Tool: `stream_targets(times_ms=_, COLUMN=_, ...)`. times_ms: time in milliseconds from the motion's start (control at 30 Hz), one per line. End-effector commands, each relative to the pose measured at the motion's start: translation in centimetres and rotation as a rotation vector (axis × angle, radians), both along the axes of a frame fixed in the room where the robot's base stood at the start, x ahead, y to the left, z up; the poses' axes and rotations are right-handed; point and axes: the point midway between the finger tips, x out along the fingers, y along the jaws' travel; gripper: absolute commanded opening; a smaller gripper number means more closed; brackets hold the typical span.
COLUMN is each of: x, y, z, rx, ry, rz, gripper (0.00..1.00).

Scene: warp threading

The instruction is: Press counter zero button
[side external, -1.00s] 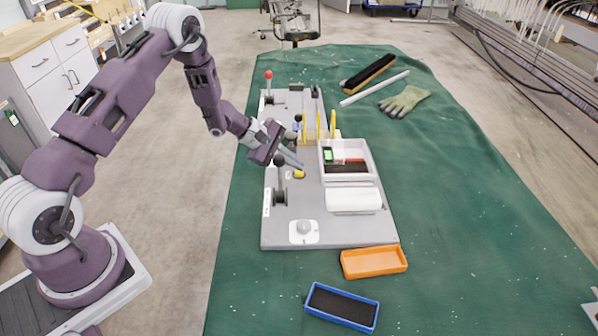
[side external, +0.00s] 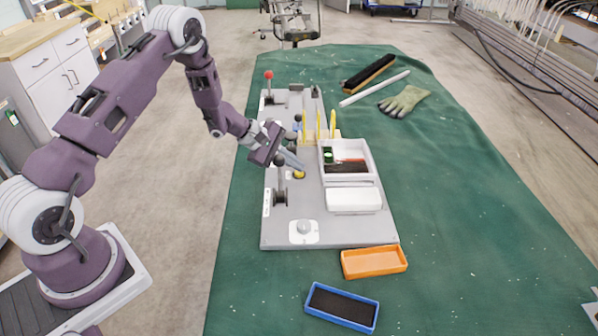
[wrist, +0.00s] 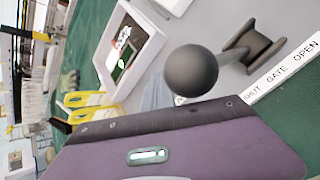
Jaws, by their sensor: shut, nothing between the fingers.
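A round yellow button (side external: 298,174) sits on the grey panel (side external: 315,228) in the side view. My gripper (side external: 301,166) is shut and empty, with its grey fingers slanting down just above and behind the button. I cannot tell whether the tips touch it. A small green-and-dark item (side external: 328,157) is in the left of the white tray; its markings are too small to read. In the wrist view the purple gripper body and a black ball knob (wrist: 190,72) hide most of the fingers (wrist: 156,94), and the button is not visible.
The black-knobbed lever (side external: 280,180) stands close to my gripper, beside a "SHUT GATE OPEN" label (wrist: 283,70). Yellow upright loops (side external: 320,125) and the white tray (side external: 372,160) are nearby. Orange (side external: 374,263) and blue (side external: 341,307) trays lie in front.

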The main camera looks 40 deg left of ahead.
Motion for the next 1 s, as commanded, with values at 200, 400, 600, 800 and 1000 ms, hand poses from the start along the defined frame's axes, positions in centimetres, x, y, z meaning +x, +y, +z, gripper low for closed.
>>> stream_targets(times_ms=200, x=0.0, y=0.1, z=1.2, rx=0.001, ry=0.0, rz=0.0, gripper=0.0)
stream_targets(times_ms=400, x=-0.1, y=0.0, z=1.4, rx=0.001, ry=0.001, rz=0.0, gripper=0.0)
stream_targets(times_ms=600, x=0.0, y=0.1, z=2.1, rx=0.001, ry=-0.001, rz=0.001, gripper=0.0)
stream_targets(times_ms=800, x=0.0, y=0.1, z=4.1, rx=0.002, ry=-0.002, rz=0.0, gripper=0.0)
stream_targets(times_ms=1000, x=0.0, y=0.0, z=6.0, rx=0.0, ry=-0.001, rz=0.0, gripper=0.0)
